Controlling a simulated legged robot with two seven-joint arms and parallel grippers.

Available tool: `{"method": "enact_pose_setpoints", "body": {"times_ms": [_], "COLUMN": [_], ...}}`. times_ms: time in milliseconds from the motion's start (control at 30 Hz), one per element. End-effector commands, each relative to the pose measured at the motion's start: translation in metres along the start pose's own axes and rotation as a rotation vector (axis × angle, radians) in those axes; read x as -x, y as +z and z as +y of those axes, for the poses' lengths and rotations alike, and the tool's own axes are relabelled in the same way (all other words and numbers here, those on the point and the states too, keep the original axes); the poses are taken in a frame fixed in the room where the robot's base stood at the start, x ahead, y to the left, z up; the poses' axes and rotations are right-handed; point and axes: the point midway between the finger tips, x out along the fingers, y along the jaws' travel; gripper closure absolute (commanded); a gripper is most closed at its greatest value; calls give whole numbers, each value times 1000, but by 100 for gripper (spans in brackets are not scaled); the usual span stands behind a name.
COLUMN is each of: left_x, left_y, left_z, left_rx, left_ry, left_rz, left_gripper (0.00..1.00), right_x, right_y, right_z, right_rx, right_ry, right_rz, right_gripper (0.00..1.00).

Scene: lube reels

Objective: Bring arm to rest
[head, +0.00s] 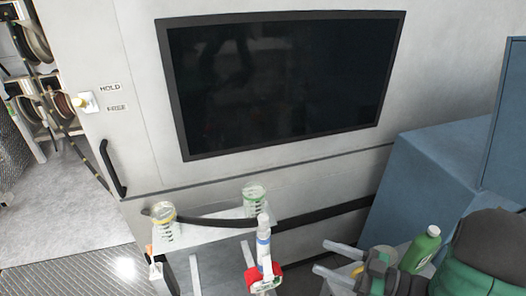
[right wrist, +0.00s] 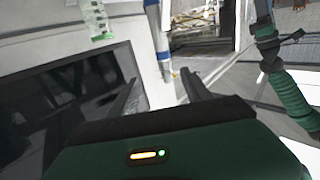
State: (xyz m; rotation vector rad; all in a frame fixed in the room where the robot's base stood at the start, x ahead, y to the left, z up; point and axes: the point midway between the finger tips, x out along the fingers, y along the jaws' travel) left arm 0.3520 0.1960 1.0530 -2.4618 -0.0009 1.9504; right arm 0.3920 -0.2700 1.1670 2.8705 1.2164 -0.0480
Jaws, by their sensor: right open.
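My right arm comes in at the lower right of the head view, green and black. Its gripper (head: 320,256) has two grey fingers spread apart, pointing left, with nothing seen between them. In the right wrist view the gripper (right wrist: 162,80) also shows its two dark fingers wide apart and empty. The fingers are to the right of a white and blue tube (head: 263,246) with a red base, apart from it in the head view. My left gripper is not in view.
A small shelf (head: 205,236) holds a yellow-lidded jar (head: 162,222) and a green-lidded jar (head: 253,198). A green bottle-like thing (head: 424,246) shows beside my right arm. A dark screen (head: 280,85) is on the wall. A blue cabinet (head: 435,165) stands right; hose reels (head: 35,45) are far left.

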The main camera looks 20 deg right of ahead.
Motion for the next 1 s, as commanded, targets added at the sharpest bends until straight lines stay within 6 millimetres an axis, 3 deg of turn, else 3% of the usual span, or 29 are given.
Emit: {"method": "enact_pose_setpoints", "body": {"times_ms": [67, 200, 300, 367, 467, 600, 700, 800, 1000], "left_x": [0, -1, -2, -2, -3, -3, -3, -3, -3], "left_y": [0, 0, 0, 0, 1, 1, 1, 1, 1], "left_z": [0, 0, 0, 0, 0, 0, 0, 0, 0], "left_rx": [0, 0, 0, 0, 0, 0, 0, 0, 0], "left_ry": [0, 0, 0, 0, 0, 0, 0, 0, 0], "left_rz": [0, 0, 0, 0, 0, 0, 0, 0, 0], "left_gripper": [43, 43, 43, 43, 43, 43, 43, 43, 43], "right_x": [-16, -52, -59, -56, -45, -34, -30, -28, -28], "right_y": [9, 39, 58, 69, 89, 110, 114, 115, 115], "right_z": [15, 70, 95, 94, 60, -24, -65, -80, -80], "right_rx": [42, 127, 101, 38, -129, -394, -506, -550, -552], "right_ry": [54, 291, 490, 589, 692, 699, 668, 653, 653], "right_rz": [-74, -341, -557, -681, -883, -1111, -1197, -1230, -1232], "right_gripper": [43, 43, 43, 43, 43, 43, 43, 43, 43]}}
